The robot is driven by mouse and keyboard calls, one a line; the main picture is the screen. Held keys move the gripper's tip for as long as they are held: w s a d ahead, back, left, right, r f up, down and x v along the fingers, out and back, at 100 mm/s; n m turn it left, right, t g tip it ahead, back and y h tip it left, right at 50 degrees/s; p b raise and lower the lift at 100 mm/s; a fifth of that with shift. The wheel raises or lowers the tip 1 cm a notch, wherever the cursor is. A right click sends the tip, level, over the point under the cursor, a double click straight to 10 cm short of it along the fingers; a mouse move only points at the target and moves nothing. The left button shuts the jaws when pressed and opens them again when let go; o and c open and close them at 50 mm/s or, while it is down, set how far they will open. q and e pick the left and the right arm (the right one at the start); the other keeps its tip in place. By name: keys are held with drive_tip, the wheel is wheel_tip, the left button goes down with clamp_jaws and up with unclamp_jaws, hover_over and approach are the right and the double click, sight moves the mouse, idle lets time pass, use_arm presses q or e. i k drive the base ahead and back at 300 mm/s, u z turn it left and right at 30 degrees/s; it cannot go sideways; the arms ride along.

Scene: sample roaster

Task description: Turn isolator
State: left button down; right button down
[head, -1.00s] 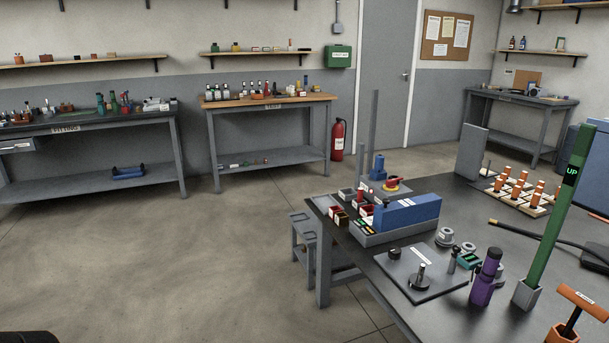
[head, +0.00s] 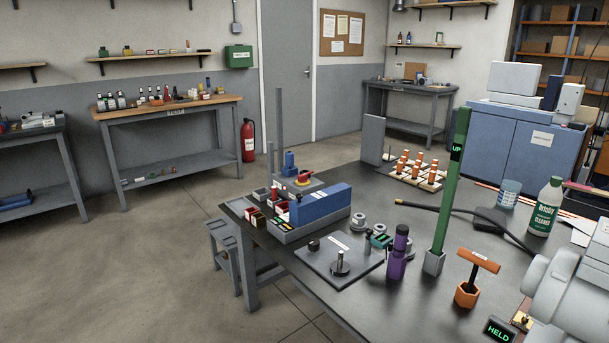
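A red turn handle on a yellow plate (head: 305,178), which looks like the isolator, sits at the far left part of the dark table, beside a small blue block (head: 290,163) and behind a long blue box (head: 321,204). It is small in this view, so its exact turn position is hard to read. No gripper touches it. Neither of my grippers shows in the head view. A pale grey rounded body, possibly my own right arm, fills the lower right corner, with no fingers visible.
The dark table (head: 350,310) holds a plate with a knob (head: 340,262), a purple bottle (head: 398,255), a tall green post marked UP (head: 452,185), an orange T-handle (head: 472,268), a cable and a cleaner bottle (head: 545,207). A grey stool (head: 224,250) stands left. Floor at left is clear.

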sight(303, 178)
drive_tip(key=u, duration=0.3)
drive_tip(key=i, duration=0.55)
drive_tip(key=u, duration=1)
drive_tip(key=i, duration=2.4)
drive_tip(key=z, duration=0.95)
drive_tip(key=i, duration=1.35)
drive_tip(key=z, duration=1.05)
